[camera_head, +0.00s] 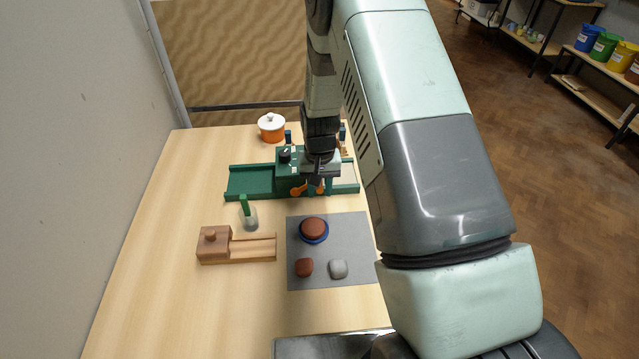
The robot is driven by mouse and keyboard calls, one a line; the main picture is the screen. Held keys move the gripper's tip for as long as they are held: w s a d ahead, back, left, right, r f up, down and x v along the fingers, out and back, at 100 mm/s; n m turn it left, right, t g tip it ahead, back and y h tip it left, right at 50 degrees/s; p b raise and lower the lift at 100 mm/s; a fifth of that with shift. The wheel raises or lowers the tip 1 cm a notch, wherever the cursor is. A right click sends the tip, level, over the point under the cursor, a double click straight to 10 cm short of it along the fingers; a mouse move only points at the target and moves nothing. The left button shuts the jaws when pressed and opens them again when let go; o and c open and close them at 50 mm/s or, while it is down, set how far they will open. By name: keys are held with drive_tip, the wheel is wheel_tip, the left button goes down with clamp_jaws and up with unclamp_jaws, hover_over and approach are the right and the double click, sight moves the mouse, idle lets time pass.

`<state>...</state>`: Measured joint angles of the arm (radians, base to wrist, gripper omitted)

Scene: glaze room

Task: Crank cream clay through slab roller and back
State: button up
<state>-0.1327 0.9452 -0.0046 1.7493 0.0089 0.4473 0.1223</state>
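The green slab roller (252,183) stands across the far part of the table, with a long flat bed and a raised housing with a dark knob on top. An orange crank handle (298,190) shows at its near side. My gripper (319,184) points down at the crank, among the orange parts; its fingers are too small and covered to tell whether they grip. A pale flat piece (348,173), possibly the cream clay, lies on the right end of the bed, partly hidden by my arm.
A grey mat (355,233) holds a red-brown disc on a blue plate (325,237), a brown lump (304,267) and a pale grey lump (338,269). Front left is clear.

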drive_tip(key=shift+a, duration=0.1)
drive_tip(key=a+r, duration=0.2)
drive_tip(key=a, duration=0.1)
idle(0.7)
drive_tip(key=shift+a+r, duration=0.3)
drive_tip(key=shift+a, duration=0.3)
drive_tip(key=shift+a+r, duration=0.25)
drive_tip(key=shift+a, duration=0.3)
drive_tip(key=shift+a, duration=1.5)
